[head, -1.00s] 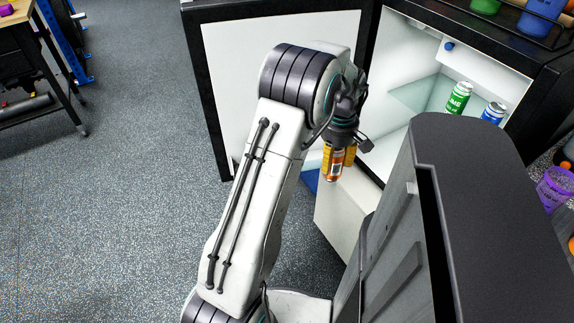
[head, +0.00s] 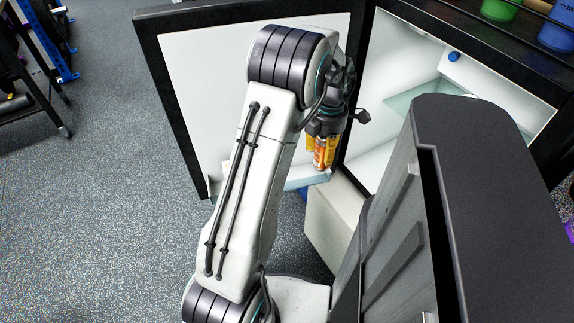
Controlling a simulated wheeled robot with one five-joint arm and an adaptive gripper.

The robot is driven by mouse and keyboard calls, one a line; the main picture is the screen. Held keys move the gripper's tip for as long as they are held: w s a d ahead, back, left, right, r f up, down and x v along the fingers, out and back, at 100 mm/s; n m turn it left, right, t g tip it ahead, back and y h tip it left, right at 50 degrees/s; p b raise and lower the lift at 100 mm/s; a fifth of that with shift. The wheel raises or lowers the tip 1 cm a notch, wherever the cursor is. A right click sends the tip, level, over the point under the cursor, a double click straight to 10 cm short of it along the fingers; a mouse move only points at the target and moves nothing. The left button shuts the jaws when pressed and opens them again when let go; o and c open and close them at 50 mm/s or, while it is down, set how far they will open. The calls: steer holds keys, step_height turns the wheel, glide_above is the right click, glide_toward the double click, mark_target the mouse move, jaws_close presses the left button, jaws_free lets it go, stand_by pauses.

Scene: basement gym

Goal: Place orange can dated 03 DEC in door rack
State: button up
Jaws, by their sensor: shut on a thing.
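My gripper (head: 326,126) is shut on an orange can (head: 324,155) that hangs upright below it. Its label has a pale patch, but the date is too small to read. The fridge door (head: 195,95) stands open, its white inner face towards me. The door rack (head: 305,180) is a pale ledge low on the door, partly hidden by my arm. The can appears over or in front of the rack's right part; I cannot tell whether it touches it.
The fridge interior (head: 400,60) is open at right, with a glass shelf (head: 410,98); my body hides part of it. A green cup (head: 499,9) and a blue cup (head: 556,36) stand on top.

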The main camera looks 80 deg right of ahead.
steer(key=shift+w+d+f+b, duration=0.3)
steer(key=shift+w+f+b, duration=0.4)
steer(key=shift+w+f, duration=0.8)
steer(key=shift+w+d+f+b, duration=0.35)
steer(key=shift+w+f+b, duration=0.35)
steer(key=shift+w+f, duration=0.85)
steer(key=shift+w+d+f+b, duration=0.3)
steer(key=shift+w+f+b, duration=0.4)
steer(key=shift+w+f, duration=0.8)
steer(key=shift+s+f, duration=0.15)
steer(key=shift+f, duration=0.2)
steer(key=o, duration=1.2)
step_height(320, 180, up, 12)
steer(key=p, duration=0.4)
steer(key=shift+r, duration=0.2)
